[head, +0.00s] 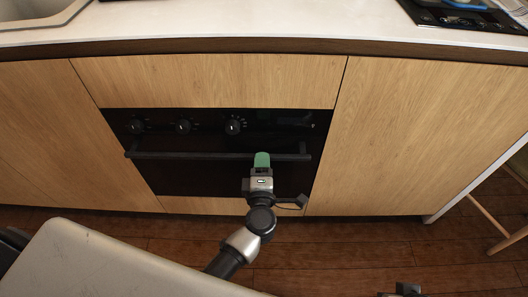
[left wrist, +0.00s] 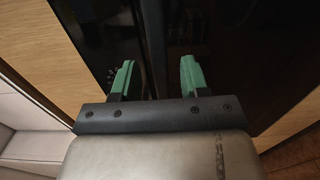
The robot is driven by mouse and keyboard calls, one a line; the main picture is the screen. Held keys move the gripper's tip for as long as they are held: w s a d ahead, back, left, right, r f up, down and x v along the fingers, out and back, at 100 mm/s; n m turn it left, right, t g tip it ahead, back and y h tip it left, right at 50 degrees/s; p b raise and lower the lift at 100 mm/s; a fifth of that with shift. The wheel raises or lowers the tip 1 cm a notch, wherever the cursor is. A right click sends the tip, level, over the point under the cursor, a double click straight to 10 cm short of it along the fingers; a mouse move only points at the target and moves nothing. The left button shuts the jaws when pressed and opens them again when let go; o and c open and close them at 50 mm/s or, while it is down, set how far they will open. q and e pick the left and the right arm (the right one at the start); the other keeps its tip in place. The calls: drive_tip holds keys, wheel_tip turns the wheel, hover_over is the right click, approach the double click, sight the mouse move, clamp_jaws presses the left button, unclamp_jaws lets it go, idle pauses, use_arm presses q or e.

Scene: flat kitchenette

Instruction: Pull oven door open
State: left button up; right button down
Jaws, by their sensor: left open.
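The black oven (head: 200,178) is set into the wooden cabinet front, and its door looks closed. Its dark bar handle (head: 200,155) runs across the top of the door. My left gripper (head: 262,160) is at the right part of the handle, its green fingertips overlapping the bar in the head view. In the left wrist view the two green fingers (left wrist: 158,78) are apart. The dark handle bar (left wrist: 152,45) passes between them; whether either finger touches it I cannot tell.
Several control knobs (head: 183,127) sit above the handle. A pale countertop (head: 250,31) with a sink (head: 35,12) at left and a dark hob (head: 470,18) at right runs above. Wooden floor (head: 340,255) lies in front. A wooden stool (head: 490,225) stands at the right edge.

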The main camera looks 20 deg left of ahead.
use_arm(q)
drive_tip(key=x, duration=0.4)
drive_tip(key=shift+w+a, duration=0.1)
drive_tip(key=shift+w, duration=0.3)
clamp_jaws()
